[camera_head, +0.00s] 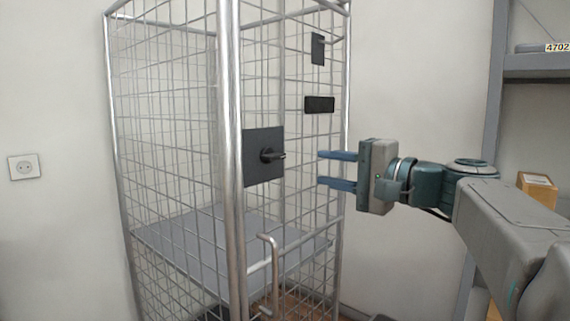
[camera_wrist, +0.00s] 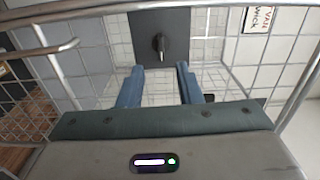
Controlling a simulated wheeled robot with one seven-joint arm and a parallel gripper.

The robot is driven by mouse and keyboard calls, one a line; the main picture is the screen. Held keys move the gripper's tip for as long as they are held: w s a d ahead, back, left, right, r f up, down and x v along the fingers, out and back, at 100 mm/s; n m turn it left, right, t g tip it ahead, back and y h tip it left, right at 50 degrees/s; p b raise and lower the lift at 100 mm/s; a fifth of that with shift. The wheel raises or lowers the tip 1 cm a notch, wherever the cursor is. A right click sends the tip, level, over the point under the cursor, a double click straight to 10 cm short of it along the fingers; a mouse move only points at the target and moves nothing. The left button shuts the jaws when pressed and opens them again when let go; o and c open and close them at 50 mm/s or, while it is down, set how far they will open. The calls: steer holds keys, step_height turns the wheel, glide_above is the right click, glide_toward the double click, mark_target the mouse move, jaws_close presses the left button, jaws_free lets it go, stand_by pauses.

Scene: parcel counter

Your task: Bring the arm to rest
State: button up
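My gripper (camera_head: 322,170) is held out level from the right in the head view, in front of the wire cage's right side. Its two blue fingers are apart with nothing between them. In the wrist view the open fingers (camera_wrist: 158,85) point toward a dark plate with a black handle (camera_wrist: 161,44) on the cage. The handle (camera_head: 272,155) also shows in the head view, left of the fingertips, and a gap shows between them there. My arm reaches in from the lower right.
The tall wire cage (camera_head: 229,150) has a grey shelf (camera_head: 190,240) inside and a bent metal pull bar (camera_head: 275,270) low in front. A shelf rack (camera_head: 490,120) with a cardboard box (camera_head: 537,188) stands at the right. A wall socket (camera_head: 24,167) is at the left.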

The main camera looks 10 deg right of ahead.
steer(key=shift+s, duration=0.1)
steer(key=s+a+f+n+g+h+p, duration=0.35)
steer(key=a+f+g+p, duration=0.4)
steer(key=p, duration=0.55)
steer(key=s+f+n+g+h+p, duration=0.2)
steer(key=s+n+g+h+p, duration=0.2)
steer(key=s+n+h+p, duration=0.3)
steer(key=shift+s+d+f+p, duration=0.2)
steer(key=shift+s+d+p, duration=0.25)
steer(key=shift+s+p, duration=2.55)
steer(key=shift+w+p, duration=0.6)
steer(key=shift+w, duration=0.05)
